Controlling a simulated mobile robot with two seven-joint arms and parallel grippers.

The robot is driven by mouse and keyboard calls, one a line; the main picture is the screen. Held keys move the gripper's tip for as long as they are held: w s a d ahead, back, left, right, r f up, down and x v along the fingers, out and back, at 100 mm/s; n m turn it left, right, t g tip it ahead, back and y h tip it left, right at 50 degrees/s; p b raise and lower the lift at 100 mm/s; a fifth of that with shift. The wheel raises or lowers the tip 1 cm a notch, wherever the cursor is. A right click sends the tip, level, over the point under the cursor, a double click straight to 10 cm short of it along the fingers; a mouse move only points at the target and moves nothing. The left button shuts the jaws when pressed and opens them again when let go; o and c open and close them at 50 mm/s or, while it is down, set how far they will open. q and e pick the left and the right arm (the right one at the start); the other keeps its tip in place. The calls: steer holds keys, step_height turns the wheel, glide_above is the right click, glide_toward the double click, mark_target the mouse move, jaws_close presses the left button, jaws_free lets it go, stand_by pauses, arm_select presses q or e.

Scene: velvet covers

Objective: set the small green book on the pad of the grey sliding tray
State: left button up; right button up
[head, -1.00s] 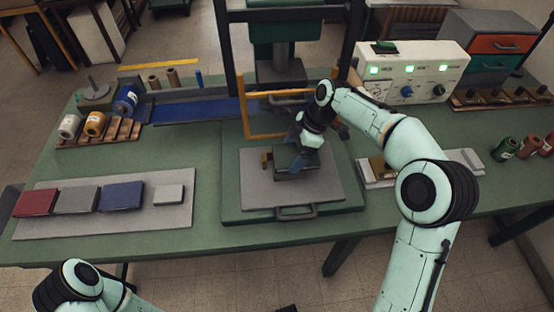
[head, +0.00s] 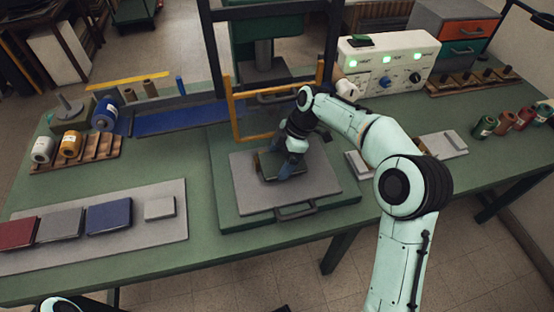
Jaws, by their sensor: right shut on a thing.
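The small green book (head: 267,165) is dark and lies over the middle of the grey sliding tray (head: 244,194), which is pulled out with its handle (head: 295,210) toward me. My right gripper (head: 283,170) comes down over the tray from the right and is shut on the book's right part. The fingers hide part of the book. The pad is hidden or not distinguishable under the book, and I cannot tell whether the book touches it. My left gripper is not in view; only a bit of my left arm shows at the bottom left.
An orange guard frame (head: 236,116) stands behind the tray, under the dark press posts. At left a grey board (head: 160,236) bears red, grey and blue books and a small light block. A white control box (head: 392,66) with green lights stands at back right.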

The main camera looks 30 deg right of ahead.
steer(key=shift+d+f, duration=0.1)
steer(key=shift+d, duration=0.05)
steer(key=o, duration=0.9)
steer(key=shift+c, duration=0.2)
steer(key=v, duration=0.5)
steer(key=shift+r+p, duration=0.3)
steer(key=shift+p, duration=0.1)
steer(key=s+d, duration=0.3)
steer(key=d, duration=0.8)
steer(key=shift+d+f, duration=0.2)
steer(key=shift+d, duration=0.1)
